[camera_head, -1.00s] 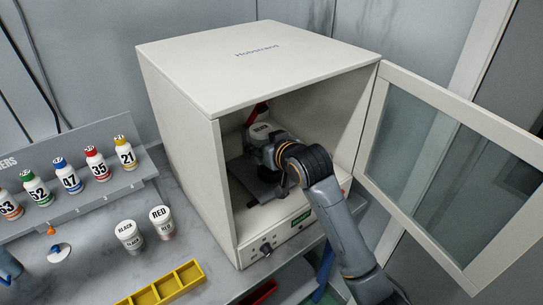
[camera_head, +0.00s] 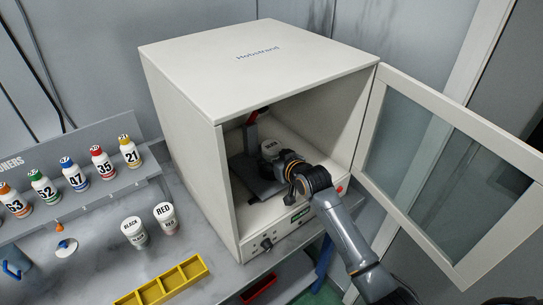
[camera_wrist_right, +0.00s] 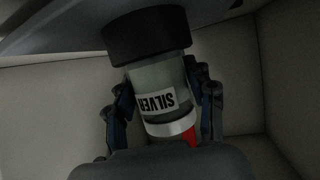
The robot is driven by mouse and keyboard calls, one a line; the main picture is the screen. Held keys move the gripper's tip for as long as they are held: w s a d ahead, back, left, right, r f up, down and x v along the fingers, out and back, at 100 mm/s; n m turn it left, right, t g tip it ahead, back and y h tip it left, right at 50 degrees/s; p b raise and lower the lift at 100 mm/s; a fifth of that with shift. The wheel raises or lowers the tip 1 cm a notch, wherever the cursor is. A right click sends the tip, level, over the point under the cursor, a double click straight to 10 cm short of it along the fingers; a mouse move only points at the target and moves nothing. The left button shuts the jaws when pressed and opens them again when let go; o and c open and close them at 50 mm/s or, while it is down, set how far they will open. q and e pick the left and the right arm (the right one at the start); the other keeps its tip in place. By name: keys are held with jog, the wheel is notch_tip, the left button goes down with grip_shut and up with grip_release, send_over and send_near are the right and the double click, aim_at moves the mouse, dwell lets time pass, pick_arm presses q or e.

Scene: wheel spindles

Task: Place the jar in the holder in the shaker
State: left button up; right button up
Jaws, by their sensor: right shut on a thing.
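The jar (camera_wrist_right: 165,90), labelled SILVER with a pale lid, shows in the right wrist view. In the head view its lid (camera_head: 270,147) shows inside the shaker (camera_head: 180,130). My right gripper (camera_head: 283,160) is shut around the jar; its fingers flank the jar in the wrist view (camera_wrist_right: 163,105). A black round cup (camera_wrist_right: 147,33), which looks like the holder, is at the jar's base end. The jar's base meets or enters the cup; I cannot tell how deep. The holder is mostly hidden in the head view. My left gripper is not in view.
The shaker door (camera_head: 440,175) stands open to the right. BLACK (camera_head: 134,231) and RED (camera_head: 166,217) jars stand on the counter, with a yellow tray (camera_head: 170,284) and a rack of several bottles (camera_head: 75,176) to the left.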

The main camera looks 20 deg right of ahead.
jog(key=shift+f, duration=0.1)
jog(key=o, duration=1.4)
jog(key=shift+c, duration=0.2)
jog(key=b+v, duration=0.2)
jog(key=v, duration=1)
jog(key=shift+r, duration=0.25)
jog(key=shift+f, duration=0.1)
